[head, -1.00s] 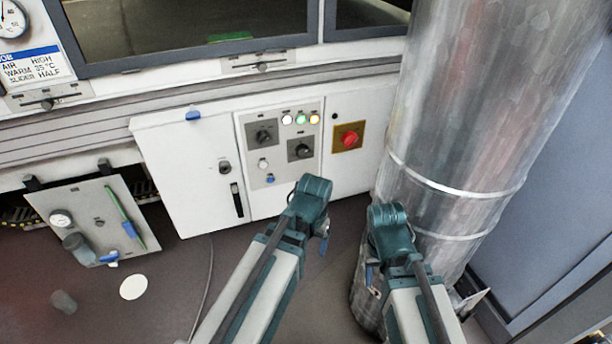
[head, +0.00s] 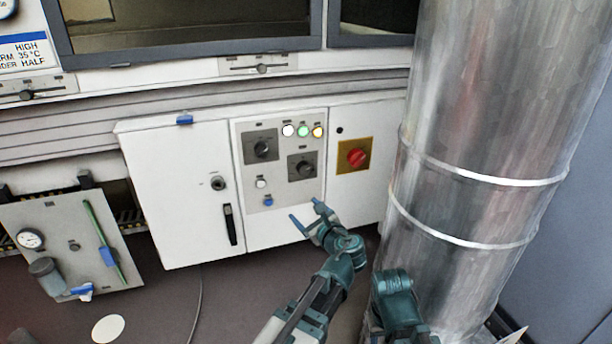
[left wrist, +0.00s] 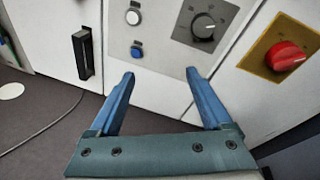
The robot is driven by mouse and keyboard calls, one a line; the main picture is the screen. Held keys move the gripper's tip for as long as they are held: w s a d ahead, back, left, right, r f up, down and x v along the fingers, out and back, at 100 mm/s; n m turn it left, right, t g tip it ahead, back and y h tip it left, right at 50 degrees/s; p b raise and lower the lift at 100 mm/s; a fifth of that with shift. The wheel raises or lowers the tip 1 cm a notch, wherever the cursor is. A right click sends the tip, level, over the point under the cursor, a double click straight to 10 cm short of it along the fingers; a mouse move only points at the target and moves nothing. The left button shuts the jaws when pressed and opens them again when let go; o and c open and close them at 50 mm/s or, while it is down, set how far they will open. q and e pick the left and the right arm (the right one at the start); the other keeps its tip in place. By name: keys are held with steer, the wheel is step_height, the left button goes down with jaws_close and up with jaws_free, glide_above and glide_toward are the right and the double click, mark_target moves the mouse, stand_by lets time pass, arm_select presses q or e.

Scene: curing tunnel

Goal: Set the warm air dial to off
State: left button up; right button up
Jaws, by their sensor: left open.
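The control panel (head: 240,200) on the white cabinet carries two black dials on grey plates, an upper-left dial (head: 262,149) and a lower-right dial (head: 302,167). Their labels are too small to read, so I cannot tell which is the warm air dial. The lower-right dial also shows in the left wrist view (left wrist: 203,26), with a white pointer mark and ticks around it. My left gripper (head: 305,211) is open and empty, below the lower-right dial and apart from it. Its two blue fingers show in the left wrist view (left wrist: 160,73). My right gripper is out of view.
White, green and amber lamps (head: 303,131) sit above the lower-right dial. A white button (head: 261,183) and a blue button (head: 267,202) sit left of it. A red knob (head: 357,158) on a yellow plate is to its right. A large metal duct (head: 470,150) stands close on the right.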

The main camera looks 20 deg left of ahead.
mark_target(305, 169)
arm_select(q)
steer(key=w+d+r+m+t, duration=0.2)
steer(key=d+r+m+t, duration=0.15)
steer(key=r+m, duration=0.2)
steer(key=x, duration=0.4)
steer(key=f+x, duration=0.1)
steer(key=x, duration=0.8)
steer(key=shift+w+f, duration=0.15)
steer(key=shift+w, duration=0.15)
jaws_close()
